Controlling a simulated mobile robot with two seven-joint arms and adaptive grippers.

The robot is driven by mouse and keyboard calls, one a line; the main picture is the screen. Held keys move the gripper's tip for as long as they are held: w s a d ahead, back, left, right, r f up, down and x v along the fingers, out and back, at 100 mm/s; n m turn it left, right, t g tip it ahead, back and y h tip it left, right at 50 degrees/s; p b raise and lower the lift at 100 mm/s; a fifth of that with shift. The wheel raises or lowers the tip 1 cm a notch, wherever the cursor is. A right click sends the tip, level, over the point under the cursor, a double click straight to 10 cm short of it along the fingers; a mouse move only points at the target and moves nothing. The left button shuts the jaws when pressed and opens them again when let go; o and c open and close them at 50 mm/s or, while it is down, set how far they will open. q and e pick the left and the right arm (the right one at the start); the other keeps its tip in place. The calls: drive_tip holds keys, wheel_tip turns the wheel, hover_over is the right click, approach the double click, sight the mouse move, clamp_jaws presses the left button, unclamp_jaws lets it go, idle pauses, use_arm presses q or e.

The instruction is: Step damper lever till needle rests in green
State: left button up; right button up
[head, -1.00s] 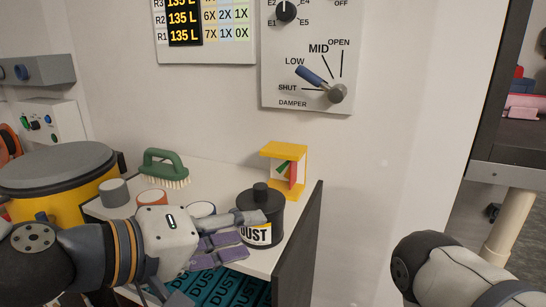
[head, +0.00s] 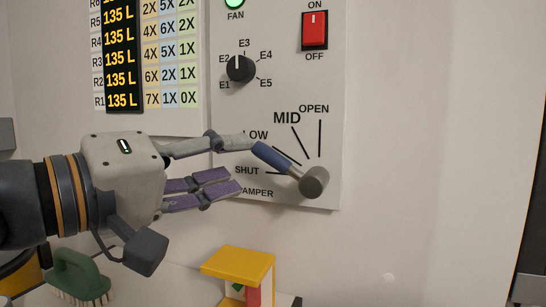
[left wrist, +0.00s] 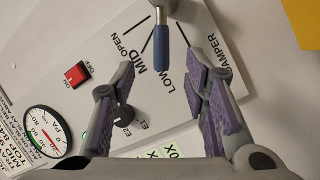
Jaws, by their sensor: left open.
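The damper lever has a blue grip (head: 275,158) and a grey pivot (head: 313,180) on the grey panel (head: 275,100). It points up-left, close to the LOW mark. My left gripper (head: 247,167) is open beside the grip's free end, with one finger near its tip and the other lower. In the left wrist view the blue grip (left wrist: 161,48) shows between the two spread fingers (left wrist: 170,70), apparently not clamped. The round PA gauge (left wrist: 45,132) is at lower left there; its needle is too small to read surely against the green. My right gripper is out of view.
Above the lever are a selector knob (head: 240,68), a red switch (head: 314,30) and a lit green fan lamp (head: 235,2). A yellow holder (head: 238,264) and a green brush (head: 78,275) stand on the counter below. Wall right of the panel is clear.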

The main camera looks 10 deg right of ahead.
sight(263, 158)
use_arm(q)
drive_tip(key=x, duration=0.8)
drive_tip(key=shift+w+d+f, duration=0.1)
drive_tip(key=shift+w+d, duration=0.05)
drive_tip(key=shift+d, duration=0.05)
clamp_jaws()
